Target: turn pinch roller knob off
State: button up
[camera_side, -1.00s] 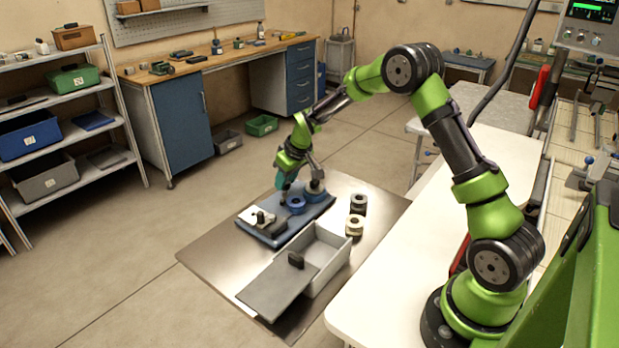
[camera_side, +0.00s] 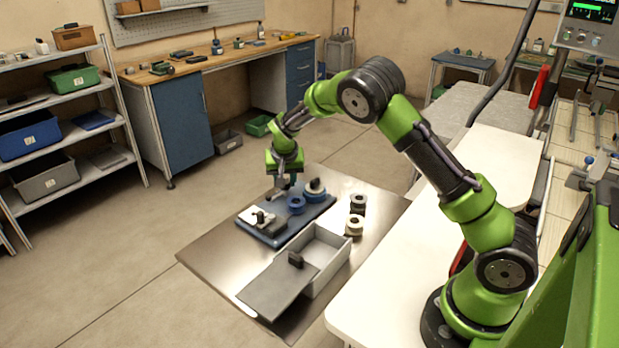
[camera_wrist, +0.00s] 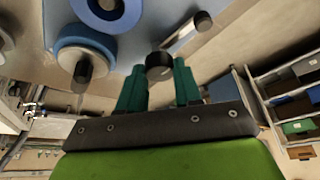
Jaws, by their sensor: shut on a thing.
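A black round knob (camera_wrist: 160,72) sits between my gripper's (camera_wrist: 158,64) two teal fingers in the wrist view. The fingers are shut on its sides. In the side view my gripper (camera_side: 281,184) is at the far left edge of the blue tape deck (camera_side: 316,212), pointing down. The knob is too small and hidden to make out there. Beside the knob in the wrist view is a pale bar (camera_wrist: 182,34) with a dark end. I cannot tell which way the knob is turned.
A blue reel (camera_side: 296,204) and a blue-and-white reel with a dark post (camera_side: 315,188) stand on the deck. A white block (camera_side: 254,214) is at its left. A grey box (camera_side: 327,272) with a lid (camera_side: 272,291) is in front.

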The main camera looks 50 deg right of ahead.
dwell(0.4)
jog(key=o, duration=1)
jog(key=shift+o, duration=0.2)
jog(key=shift+r, duration=0.1)
jog(key=v, duration=1.6)
jog(key=shift+a+r, duration=0.2)
jog(key=shift+r, duration=0.1)
